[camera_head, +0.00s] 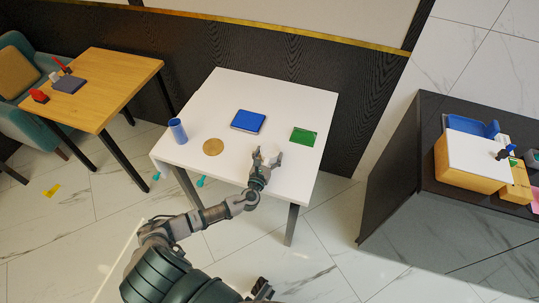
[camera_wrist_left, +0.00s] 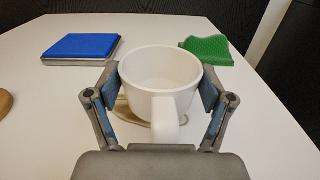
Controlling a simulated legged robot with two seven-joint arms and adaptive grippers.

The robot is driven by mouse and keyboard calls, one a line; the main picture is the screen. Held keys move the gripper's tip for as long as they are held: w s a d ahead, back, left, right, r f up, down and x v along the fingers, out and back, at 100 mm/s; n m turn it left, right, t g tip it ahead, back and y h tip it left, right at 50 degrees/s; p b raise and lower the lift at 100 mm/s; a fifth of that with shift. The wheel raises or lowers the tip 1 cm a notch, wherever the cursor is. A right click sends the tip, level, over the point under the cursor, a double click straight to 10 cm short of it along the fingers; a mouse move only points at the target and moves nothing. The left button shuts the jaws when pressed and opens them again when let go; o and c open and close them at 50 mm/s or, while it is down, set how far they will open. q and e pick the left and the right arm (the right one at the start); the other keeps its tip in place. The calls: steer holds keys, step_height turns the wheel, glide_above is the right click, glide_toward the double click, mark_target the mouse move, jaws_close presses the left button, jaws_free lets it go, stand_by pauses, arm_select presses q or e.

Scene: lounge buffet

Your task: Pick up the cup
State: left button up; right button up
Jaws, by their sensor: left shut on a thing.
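A white cup (camera_wrist_left: 160,75) stands upright between the two fingers of my left gripper (camera_wrist_left: 160,95) in the left wrist view, its handle pointing toward the wrist. The blue-padded fingers press on both sides of the cup, so the gripper is shut on it. A beige disc shows under the cup; I cannot tell whether the cup touches it. In the head view my left gripper (camera_head: 265,160) is over the front right part of the white table (camera_head: 215,100), and the cup there is small and partly covered by the fingers. My right gripper is not clearly in view.
A wooden table (camera_head: 110,75) stands at left, a dark counter (camera_head: 400,170) at right. Small items lie on the floor.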

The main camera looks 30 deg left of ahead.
mark_target(268, 152)
arm_select(q)
step_height(268, 152, up, 3)
steer(key=shift+a+r+p, duration=0.1)
steer(key=shift+a+p, duration=0.05)
steer(key=shift+p, duration=0.45)
steer(key=s+a+r+p, duration=0.1)
steer(key=s, duration=1.5)
steer(key=shift+r, duration=0.25)
arm_select(e)
step_height(268, 152, down, 6)
steer(key=s, duration=0.2)
steer(key=shift+s+f, duration=0.2)
steer(key=shift+s, duration=0.2)
arm_select(q)
steer(key=shift+a, duration=0.1)
arm_select(e)
steer(key=shift+d, duration=0.1)
